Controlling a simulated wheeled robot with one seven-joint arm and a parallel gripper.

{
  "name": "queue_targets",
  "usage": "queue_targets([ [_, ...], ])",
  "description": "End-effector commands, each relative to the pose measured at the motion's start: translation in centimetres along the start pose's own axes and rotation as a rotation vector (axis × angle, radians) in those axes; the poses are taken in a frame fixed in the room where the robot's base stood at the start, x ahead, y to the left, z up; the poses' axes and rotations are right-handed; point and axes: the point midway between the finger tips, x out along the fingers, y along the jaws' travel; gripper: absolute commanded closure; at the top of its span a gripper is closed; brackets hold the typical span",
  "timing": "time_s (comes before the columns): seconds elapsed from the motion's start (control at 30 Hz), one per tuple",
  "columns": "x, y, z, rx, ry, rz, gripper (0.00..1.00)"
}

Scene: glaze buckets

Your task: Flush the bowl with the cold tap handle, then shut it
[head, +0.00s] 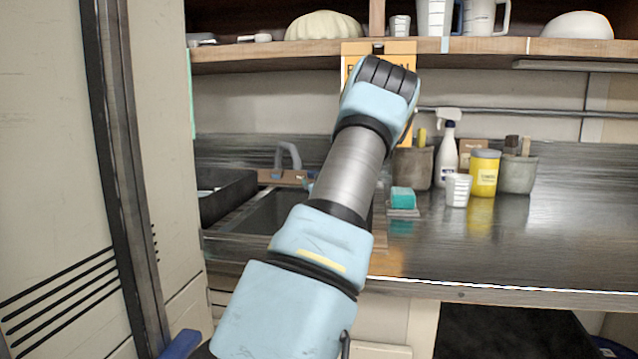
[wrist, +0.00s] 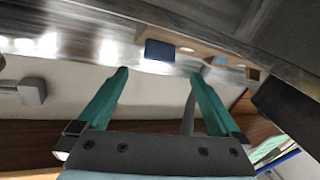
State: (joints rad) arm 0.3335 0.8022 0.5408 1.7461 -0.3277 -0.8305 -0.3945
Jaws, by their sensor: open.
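The sink bowl (head: 262,216) is a dark basin set in the counter at left of the head view, partly behind my arm. A grey tap spout (head: 287,155) rises at its back from a tan strip (head: 289,176); a grey post, seemingly this spout, also shows in the wrist view (wrist: 188,112). A dark blue block (wrist: 160,51) sits by the tan strip in the wrist view; it may be the cold handle, but I cannot be sure. My gripper (wrist: 159,73) is open and empty, its teal fingertips apart on either side of the block's line. Fingers are hidden in the head view.
A spray bottle (head: 447,150), yellow can (head: 484,173), white cup (head: 458,190), pots and a teal sponge (head: 403,198) stand right of my arm. A shelf (head: 480,46) with jugs hangs above. A tall cabinet (head: 50,150) is at left. The right counter is clear.

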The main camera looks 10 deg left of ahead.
Motion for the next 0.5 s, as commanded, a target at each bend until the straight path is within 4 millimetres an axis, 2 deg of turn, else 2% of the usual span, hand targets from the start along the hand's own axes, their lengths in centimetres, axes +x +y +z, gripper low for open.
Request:
queue_targets([
  [0.07,-1.4,0.0,0.2,-0.002,-0.002,0.0,0.0],
  [0.1,-1.1,-0.2,-0.9,-0.007,-0.026,-0.002,0.0],
  [0.4,-1.6,-0.6,-3.0,-0.002,-0.204,0.001,0.0],
  [0.5,-0.4,-0.6,-2.3,0.003,-0.211,0.001,0.0],
])
